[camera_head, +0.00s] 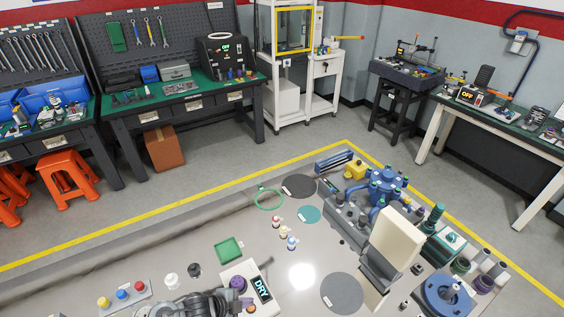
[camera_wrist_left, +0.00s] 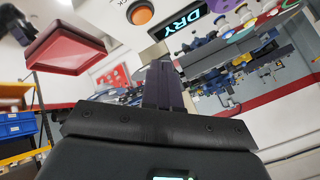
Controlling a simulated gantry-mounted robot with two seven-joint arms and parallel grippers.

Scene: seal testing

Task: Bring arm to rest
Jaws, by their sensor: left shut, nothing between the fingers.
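My left gripper (camera_wrist_left: 164,85) shows in the left wrist view with its dark fingers together and nothing between them. In the head view my left arm (camera_head: 195,305) is at the bottom edge, low over the grey table (camera_head: 300,275), beside the box with the DRY display (camera_head: 262,289). The fingertips are hard to make out there. The DRY display also shows tilted in the left wrist view (camera_wrist_left: 183,20), beyond the fingers, near an orange button (camera_wrist_left: 140,12). My right gripper is not in view.
A green tray (camera_head: 229,250), small bottles (camera_head: 283,232) and a dark round mat (camera_head: 342,293) lie on the table. A cream panel (camera_head: 397,240) stands upright at right, near a blue valve assembly (camera_head: 386,187). The table's left middle is fairly clear.

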